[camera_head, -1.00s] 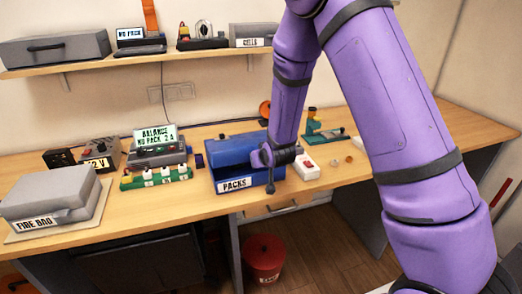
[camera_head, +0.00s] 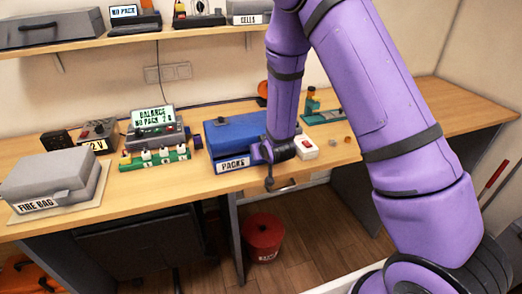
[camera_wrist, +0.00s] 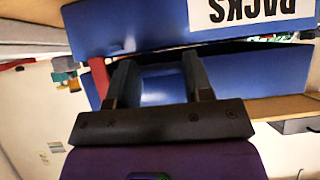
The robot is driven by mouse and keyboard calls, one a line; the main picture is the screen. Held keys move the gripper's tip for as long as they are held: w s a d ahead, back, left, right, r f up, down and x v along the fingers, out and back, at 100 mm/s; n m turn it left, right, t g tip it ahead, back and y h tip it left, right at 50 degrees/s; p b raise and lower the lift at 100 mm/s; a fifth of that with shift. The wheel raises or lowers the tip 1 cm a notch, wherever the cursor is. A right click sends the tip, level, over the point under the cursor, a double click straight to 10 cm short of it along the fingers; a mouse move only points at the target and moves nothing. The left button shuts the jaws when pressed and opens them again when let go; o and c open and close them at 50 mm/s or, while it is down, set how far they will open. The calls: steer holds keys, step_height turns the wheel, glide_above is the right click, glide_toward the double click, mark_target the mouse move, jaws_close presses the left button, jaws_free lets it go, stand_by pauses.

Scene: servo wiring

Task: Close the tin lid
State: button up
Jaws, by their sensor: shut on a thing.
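The blue tin (camera_head: 222,168) with the PACKS label stands at the front of the bench in the head view. Its blue lid (camera_head: 235,130) sits low over it, with a dark gap at the front. In the wrist view the tin appears upside down, its body (camera_wrist: 140,25) at the top and the lid (camera_wrist: 255,80) below, with a narrow gap between. My gripper (camera_wrist: 158,72) is shut on the lid, a finger on either side of a blue part. In the head view my wrist stands at the tin's right front and hides that corner and the fingertips.
A grey FIRE BAG box (camera_head: 45,175) stands at the left. A balance charger (camera_head: 155,135) and a green board (camera_head: 155,158) stand left of the tin. A white switch block (camera_head: 306,147) is close to my wrist on the right. A red bin (camera_head: 263,238) stands on the floor.

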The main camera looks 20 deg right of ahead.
steer(key=o, duration=1.3)
steer(key=shift+r, duration=0.1)
steer(key=v, duration=1)
steer(key=shift+s+r, duration=0.1)
steer(key=shift+s, duration=0.2)
